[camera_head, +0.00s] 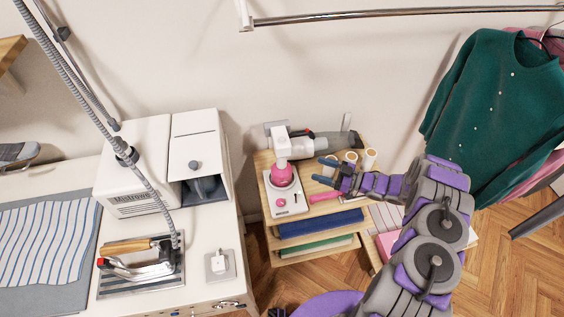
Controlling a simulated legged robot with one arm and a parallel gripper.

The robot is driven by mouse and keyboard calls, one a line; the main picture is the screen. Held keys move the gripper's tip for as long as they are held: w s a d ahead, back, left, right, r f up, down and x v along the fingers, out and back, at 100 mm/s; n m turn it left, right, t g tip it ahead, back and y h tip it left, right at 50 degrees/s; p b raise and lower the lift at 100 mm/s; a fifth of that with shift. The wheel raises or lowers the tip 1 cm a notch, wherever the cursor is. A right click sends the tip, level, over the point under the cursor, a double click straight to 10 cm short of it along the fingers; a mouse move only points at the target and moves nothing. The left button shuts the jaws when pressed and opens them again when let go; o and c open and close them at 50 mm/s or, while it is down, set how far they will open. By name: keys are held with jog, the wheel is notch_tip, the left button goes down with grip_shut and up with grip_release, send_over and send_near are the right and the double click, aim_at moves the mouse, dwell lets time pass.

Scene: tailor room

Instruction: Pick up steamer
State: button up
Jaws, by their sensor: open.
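A grey and white handheld appliance with a red and black part, which looks like the steamer (322,145), lies along the back of the small wooden shelf unit's top. My gripper (319,171) is open, its dark fingers pointing left over the shelf top. It is in front of the steamer and appears apart from it. No object shows between the fingers. My forearm hides part of the shelf's right side.
A white device with a pink part (282,176) stands left of my gripper. Thread spools (369,159) and a pink-handled tool (325,196) are close by. The white table (205,262) holds an iron (140,262). A green sweater (495,90) hangs at right.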

jog(key=b, duration=0.2)
send_near(276, 164)
jog(key=w+a+r, duration=0.2)
jog(key=a+r, duration=0.1)
jog(key=shift+w+a+r, duration=0.1)
jog(key=shift+w+a, duration=0.05)
jog(key=shift+a, duration=0.2)
jog(key=shift+w+a+r, duration=0.1)
jog(key=shift+w+a, duration=0.05)
jog(key=shift+w, duration=0.05)
jog(key=x, duration=0.3)
jog(key=b+x, duration=0.1)
jog(key=x, duration=0.1)
jog(key=shift+s+a+r, duration=0.2)
jog(key=shift+s+a, duration=0.1)
jog(key=shift+a, duration=0.15)
jog(key=shift+d, duration=0.15)
jog(key=shift+d+r, duration=0.1)
jog(key=shift+d, duration=0.15)
jog(key=shift+c, duration=1.3)
jog(key=shift+a, duration=0.15)
grip_shut()
